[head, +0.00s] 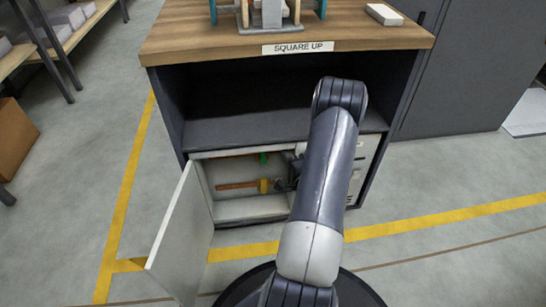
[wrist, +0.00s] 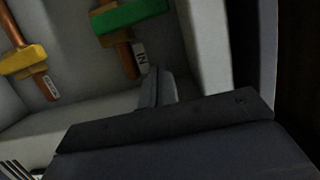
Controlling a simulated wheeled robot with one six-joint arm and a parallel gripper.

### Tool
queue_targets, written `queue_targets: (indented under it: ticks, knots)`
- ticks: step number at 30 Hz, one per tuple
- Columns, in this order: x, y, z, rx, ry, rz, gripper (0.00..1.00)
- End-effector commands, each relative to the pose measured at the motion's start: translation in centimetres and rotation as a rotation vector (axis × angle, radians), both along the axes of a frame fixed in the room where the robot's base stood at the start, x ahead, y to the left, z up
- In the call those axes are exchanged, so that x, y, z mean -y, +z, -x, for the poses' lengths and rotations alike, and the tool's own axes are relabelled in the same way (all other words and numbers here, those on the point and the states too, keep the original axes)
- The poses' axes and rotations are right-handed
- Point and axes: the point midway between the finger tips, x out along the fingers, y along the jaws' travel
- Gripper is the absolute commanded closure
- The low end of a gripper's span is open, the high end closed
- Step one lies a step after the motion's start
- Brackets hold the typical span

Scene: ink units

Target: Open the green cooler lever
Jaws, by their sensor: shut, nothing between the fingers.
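The green lever (wrist: 130,15) sits across a copper pipe at the top of the wrist view; the pipe's end carries a white tag reading "IN". In the head view the green lever (head: 263,158) is a small patch inside the open cabinet compartment, at its upper right. My gripper (wrist: 153,80) is shut and empty, its tip just below the tagged pipe end in the wrist view; I cannot tell if they touch. In the head view my gripper (head: 284,184) is partly hidden by my arm, at the right of the compartment.
A yellow lever (wrist: 22,60) sits on a second copper pipe; it also shows in the head view (head: 264,186). The compartment's white door (head: 183,238) stands open at left. White side wall (wrist: 204,50) is close right of my gripper. A wooden worktop (head: 370,38) is above.

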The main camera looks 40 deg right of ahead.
Motion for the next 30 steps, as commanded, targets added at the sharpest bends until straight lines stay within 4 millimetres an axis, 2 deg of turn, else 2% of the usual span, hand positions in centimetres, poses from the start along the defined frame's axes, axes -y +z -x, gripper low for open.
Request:
queue_targets:
  ticks: [2, 3, 9, 17, 26, 30]
  knots:
    - [0.4, -0.2, -1.7, 0.003, 0.004, 0.003, 1.0]
    - [-0.2, -0.2, -2.1, 0.0, 0.005, 0.0, 1.0]
    - [-2.3, -0.1, -3.1, 0.001, 0.002, -0.001, 1.0]
    - [-3.0, 0.0, -3.5, 0.0, -0.001, -0.001, 1.0]
    - [-2.9, 0.0, -3.5, 0.0, -0.001, 0.001, 1.0]
    - [-2.3, 0.1, -3.5, -0.01, -0.002, 0.017, 1.0]
